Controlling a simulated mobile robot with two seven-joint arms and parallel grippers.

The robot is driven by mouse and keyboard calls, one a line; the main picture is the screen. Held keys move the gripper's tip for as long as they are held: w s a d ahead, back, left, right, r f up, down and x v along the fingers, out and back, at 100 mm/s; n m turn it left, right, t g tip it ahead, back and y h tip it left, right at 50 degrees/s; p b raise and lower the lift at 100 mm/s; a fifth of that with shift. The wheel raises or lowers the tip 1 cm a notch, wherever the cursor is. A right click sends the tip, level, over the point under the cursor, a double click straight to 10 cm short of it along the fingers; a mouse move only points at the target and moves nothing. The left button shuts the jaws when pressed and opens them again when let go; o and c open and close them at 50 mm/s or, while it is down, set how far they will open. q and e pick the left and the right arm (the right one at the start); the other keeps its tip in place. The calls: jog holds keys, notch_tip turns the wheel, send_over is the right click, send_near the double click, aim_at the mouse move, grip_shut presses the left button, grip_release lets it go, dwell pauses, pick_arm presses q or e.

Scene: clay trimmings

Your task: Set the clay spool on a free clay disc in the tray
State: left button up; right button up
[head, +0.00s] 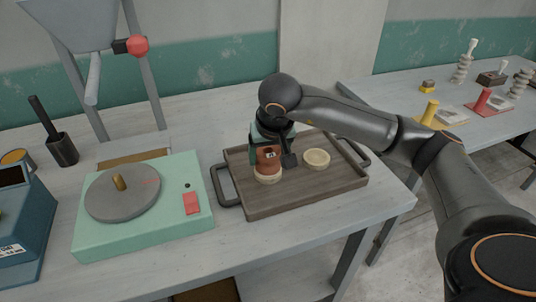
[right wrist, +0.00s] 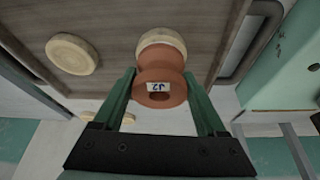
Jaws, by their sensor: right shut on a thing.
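The terracotta clay spool (head: 267,160) is upright between the fingers of my right gripper (head: 271,150). In the right wrist view the green fingers (right wrist: 160,100) are on either side of the spool (right wrist: 160,88), which bears a "J2" label. A pale clay disc (head: 268,176) is directly under the spool; it shows past the spool in the right wrist view (right wrist: 163,40). I cannot tell whether spool and disc touch. A second pale disc (head: 316,158) lies bare to the right in the wooden tray (head: 292,202). My left gripper is not in view.
A mint-green wheel unit (head: 150,232) with a round grey plate stands left of the tray. A blue box (head: 22,230) and a dark cup (head: 62,150) are at far left. The tray has dark handles (head: 226,186). Another table (head: 460,128) with small pieces stands at right.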

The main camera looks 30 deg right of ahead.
jog(key=shift+f, duration=0.15)
jog(key=o, duration=1.6)
jog(key=shift+r, duration=0.35)
jog(key=v, duration=1.1)
jog(key=shift+s+a+r+p, duration=0.1)
jog(key=shift+s+r+p, duration=0.1)
jog(key=shift+r+p, duration=0.15)
